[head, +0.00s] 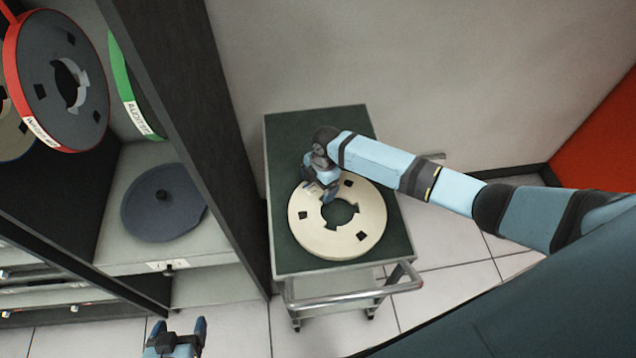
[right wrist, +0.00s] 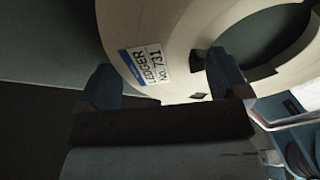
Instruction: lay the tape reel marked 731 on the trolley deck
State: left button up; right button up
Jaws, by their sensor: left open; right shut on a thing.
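The cream tape reel (head: 366,222) is over the green trolley deck (head: 300,130), flat and face up, towards the handle end. I cannot tell whether it touches the deck or hangs just above it. In the right wrist view its label reads "LEDGER No. 731" (right wrist: 147,65). My right gripper (head: 323,190) is shut on the reel's ring at its far left side, one finger in the centre hole and one outside the rim; both fingers show in the right wrist view (right wrist: 165,85). My left gripper (head: 178,336) is open and empty at the bottom, left of the trolley.
A dark cabinet on the left holds a red-rimmed reel (head: 88,95), a green-rimmed reel (head: 122,80) and a blue-grey disc (head: 160,205) on its shelf. The trolley's handle (head: 350,296) faces me. A wall stands behind the trolley, and a red panel (head: 600,145) is at right.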

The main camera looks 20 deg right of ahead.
jog(key=shift+f+b, duration=0.3)
jog(key=shift+f, duration=0.1)
dwell(0.4)
jog(key=o, duration=1.5)
notch_tip(320, 180, up, 3)
jog(key=p, duration=0.3)
jog(key=shift+r, duration=3)
